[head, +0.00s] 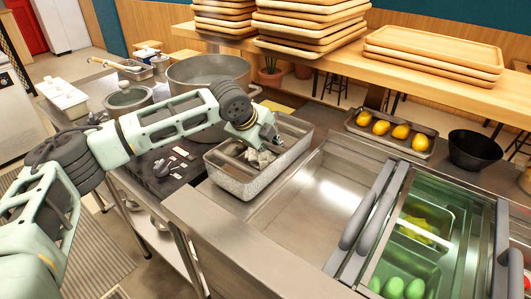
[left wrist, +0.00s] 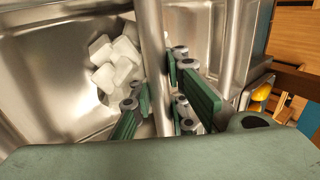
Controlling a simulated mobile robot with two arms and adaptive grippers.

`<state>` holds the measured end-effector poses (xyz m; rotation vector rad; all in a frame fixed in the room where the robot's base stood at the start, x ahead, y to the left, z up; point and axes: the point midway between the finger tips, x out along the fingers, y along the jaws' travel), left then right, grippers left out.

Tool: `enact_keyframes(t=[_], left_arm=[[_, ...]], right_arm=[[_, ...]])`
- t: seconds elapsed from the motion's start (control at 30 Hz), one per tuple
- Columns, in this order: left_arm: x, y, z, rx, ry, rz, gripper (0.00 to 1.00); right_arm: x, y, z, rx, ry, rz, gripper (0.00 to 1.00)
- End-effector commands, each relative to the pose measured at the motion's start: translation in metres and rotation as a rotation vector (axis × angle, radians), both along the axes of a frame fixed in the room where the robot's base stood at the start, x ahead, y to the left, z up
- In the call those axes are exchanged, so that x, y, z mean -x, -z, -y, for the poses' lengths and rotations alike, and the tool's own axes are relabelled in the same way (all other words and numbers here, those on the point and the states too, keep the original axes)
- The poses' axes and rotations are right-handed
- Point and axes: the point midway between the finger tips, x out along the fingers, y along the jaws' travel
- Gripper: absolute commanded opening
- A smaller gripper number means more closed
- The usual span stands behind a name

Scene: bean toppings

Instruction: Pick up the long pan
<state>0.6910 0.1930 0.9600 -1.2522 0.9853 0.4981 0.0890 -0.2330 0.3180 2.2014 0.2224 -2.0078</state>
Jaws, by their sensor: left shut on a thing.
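A long, deep metal pan (head: 236,184) stands on the counter left of the steel basin in the head view. Whitish cubes lie inside it, and they also show in the left wrist view (left wrist: 117,62). My left gripper (head: 262,146) reaches down over the pan from above. In the left wrist view its green fingers (left wrist: 163,100) stand on both sides of a metal rim and are shut on it. The exact contact is partly hidden by the fingers. My right gripper is not in view.
The steel basin (head: 305,195) lies right of the pan, with grey handles and green-lit bins beyond. A tray of yellow items (head: 360,132) and a black bowl (head: 474,149) stand behind. A large pot (head: 207,72) stands behind my left arm. Wooden trays (head: 433,52) fill the back shelf.

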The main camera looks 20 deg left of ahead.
Motion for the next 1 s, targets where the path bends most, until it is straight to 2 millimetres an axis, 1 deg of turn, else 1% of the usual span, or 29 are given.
enact_keyframes(t=[0.03, 0.23, 0.27, 0.57, 0.67, 0.93, 1.0], left_arm=[[-0.001, -0.004, 0.001, 0.003, 0.0, 0.008, 0.0], [-0.001, -0.004, 0.001, 0.002, 0.001, 0.008, 0.0], [-0.003, -0.008, 0.001, 0.005, 0.001, 0.014, 0.0], [-0.002, -0.008, 0.001, 0.004, 0.001, 0.011, 0.0], [-0.002, -0.015, 0.001, 0.005, 0.001, 0.012, 0.0], [-0.002, -0.048, 0.001, 0.005, 0.001, 0.012, 0.0], [-0.001, -0.052, 0.015, 0.005, 0.006, 0.011, 0.0]], right_arm=[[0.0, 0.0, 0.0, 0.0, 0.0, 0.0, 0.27], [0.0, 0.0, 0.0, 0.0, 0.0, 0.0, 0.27], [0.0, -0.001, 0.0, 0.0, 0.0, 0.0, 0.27], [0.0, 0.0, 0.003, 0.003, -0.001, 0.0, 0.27], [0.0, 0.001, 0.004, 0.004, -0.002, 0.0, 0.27], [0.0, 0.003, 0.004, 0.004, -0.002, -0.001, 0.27], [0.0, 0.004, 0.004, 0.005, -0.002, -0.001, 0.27]])
